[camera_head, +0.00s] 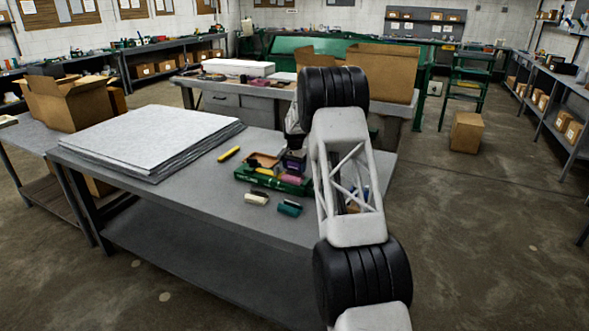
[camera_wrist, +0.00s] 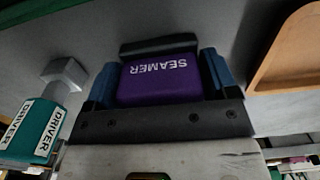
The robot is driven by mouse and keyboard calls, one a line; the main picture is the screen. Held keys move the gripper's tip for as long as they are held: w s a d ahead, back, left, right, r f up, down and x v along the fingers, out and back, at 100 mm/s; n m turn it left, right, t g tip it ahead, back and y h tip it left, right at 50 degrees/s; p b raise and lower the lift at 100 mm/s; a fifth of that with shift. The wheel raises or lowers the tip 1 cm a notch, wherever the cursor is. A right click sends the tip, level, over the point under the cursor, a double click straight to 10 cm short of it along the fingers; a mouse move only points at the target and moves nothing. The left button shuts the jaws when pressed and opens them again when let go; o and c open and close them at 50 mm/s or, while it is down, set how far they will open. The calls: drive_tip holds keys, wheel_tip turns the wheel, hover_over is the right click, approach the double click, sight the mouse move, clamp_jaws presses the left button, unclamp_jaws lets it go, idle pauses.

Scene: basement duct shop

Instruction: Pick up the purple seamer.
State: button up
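The purple seamer (camera_wrist: 158,82), a purple block with white SEAMER lettering and a dark end, fills the space between the blue fingers of my gripper (camera_wrist: 160,80) in the wrist view. The fingers sit against both its sides, with no clear gap. In the head view my gripper (camera_head: 294,150) is low over the workbench (camera_head: 210,205), beside the green tray (camera_head: 271,181). The seamer is a small dark purple patch (camera_head: 293,166) there, partly hidden. I cannot tell whether it touches what is under it.
A teal driver (camera_wrist: 38,130) lies close on the left in the wrist view, an orange-brown open tray (camera_wrist: 285,55) on the right. In the head view a yellow tool (camera_head: 229,153), a cream-topped tool (camera_head: 256,198) and a sheet stack (camera_head: 155,140) lie on the bench. Its front left is clear.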

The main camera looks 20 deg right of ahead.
sight(294, 162)
drive_tip(key=c, duration=0.5)
drive_tip(key=shift+o, duration=0.2)
drive_tip(key=shift+r, duration=0.15)
drive_tip(key=shift+r, duration=4.9)
drive_tip(key=o, duration=0.5)
drive_tip(key=c, duration=0.4)
drive_tip(key=shift+s+a+r, duration=0.35)
drive_tip(key=shift+s, duration=0.25)
drive_tip(key=s+a+r, duration=0.1)
drive_tip(key=s+a, duration=0.1)
drive_tip(key=s, duration=0.2)
drive_tip(key=s+a+r, duration=0.1)
drive_tip(key=s+a, duration=0.1)
drive_tip(key=s, duration=0.2)
drive_tip(key=s+a+r, duration=0.1)
drive_tip(key=s+a, duration=0.1)
drive_tip(key=s, duration=0.2)
drive_tip(key=shift+s+r, duration=0.2)
drive_tip(key=shift+r, duration=0.05)
